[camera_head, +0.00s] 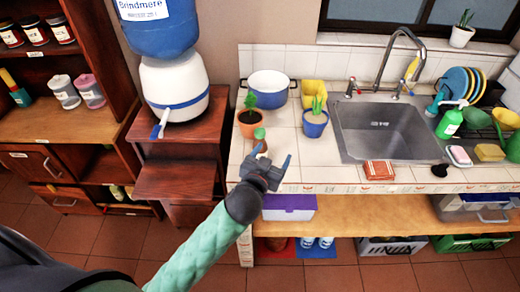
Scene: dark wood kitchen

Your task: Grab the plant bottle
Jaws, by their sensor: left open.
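My left gripper (272,157) is open and empty at the counter's front left edge, its fingers pointing toward the back. A plant in a blue pot (315,122) stands to the right. I cannot tell for certain which of these is the plant bottle. My right gripper is not in view.
A white and blue pot (268,88) and a yellow container (313,93) stand at the back. The sink (385,130) is to the right. A reddish box (379,170) lies at the front edge. A water dispenser (175,85) stands on the left, beyond a gap.

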